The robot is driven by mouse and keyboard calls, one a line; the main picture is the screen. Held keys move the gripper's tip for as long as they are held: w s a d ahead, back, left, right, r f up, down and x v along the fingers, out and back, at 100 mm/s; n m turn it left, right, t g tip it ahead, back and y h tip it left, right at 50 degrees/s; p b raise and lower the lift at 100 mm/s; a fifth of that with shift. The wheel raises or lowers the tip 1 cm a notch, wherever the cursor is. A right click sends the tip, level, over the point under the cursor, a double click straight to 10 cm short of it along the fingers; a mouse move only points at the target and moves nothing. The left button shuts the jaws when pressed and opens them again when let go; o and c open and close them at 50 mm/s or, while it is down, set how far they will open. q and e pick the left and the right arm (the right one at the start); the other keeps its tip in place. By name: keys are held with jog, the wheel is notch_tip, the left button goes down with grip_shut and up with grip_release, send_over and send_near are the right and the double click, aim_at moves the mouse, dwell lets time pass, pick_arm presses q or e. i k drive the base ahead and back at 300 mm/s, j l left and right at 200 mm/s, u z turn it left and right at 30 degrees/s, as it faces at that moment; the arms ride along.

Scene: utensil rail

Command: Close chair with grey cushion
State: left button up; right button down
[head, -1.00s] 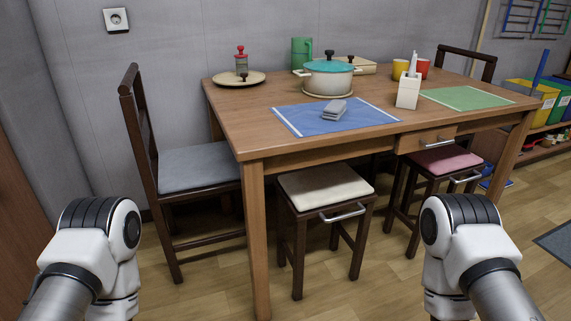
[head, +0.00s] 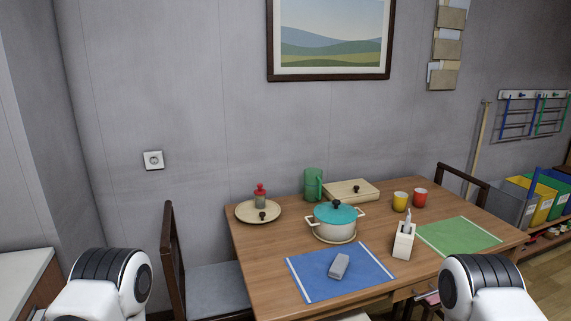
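The chair with the grey cushion (head: 218,288) stands at the left end of the wooden table (head: 270,276). Its dark wooden backrest (head: 172,262) is on the left, and part of its seat shows between the backrest and the table. Its legs are below the picture's lower edge. Parts of my two arms show at the lower left and lower right, but both grippers are out of the picture.
The table bears a teal-lidded pot (head: 336,220), a blue mat (head: 305,277) with a grey object (head: 339,266), a plate (head: 243,213) and a green mat (head: 478,236). A dark chair (head: 464,188) stands at the far right end. A counter (head: 20,275) is at the left.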

aim_at(216, 291)
jog(key=i+j+u, duration=0.1)
jog(key=j+u, duration=0.3)
jog(key=i+j+u, duration=0.15)
jog(key=u, duration=0.25)
jog(key=i+j+u, duration=0.15)
jog(key=u, duration=0.25)
